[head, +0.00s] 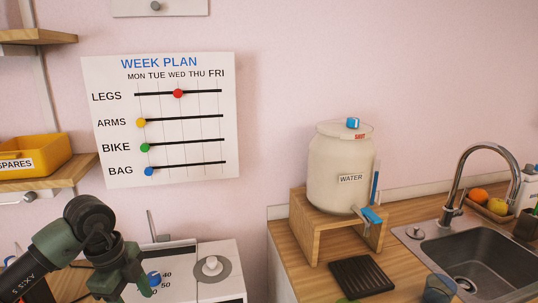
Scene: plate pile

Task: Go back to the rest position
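My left arm reaches in from the lower left in the head view, in front of a white appliance. Its green and dark grey end, with the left gripper (122,284), points downward near the bottom edge. The gap between its fingers is not clear, and I see nothing held in it. My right gripper is not in view. No plates can be made out in this view.
A wooden counter (290,240) holds a water dispenser (335,160) on a wooden stand (320,239), a dark slatted mat (362,277), a glass (438,288) and a sink (490,255). A white appliance (225,285) stands beside my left arm. A yellow bin (45,153) sits on a shelf at left.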

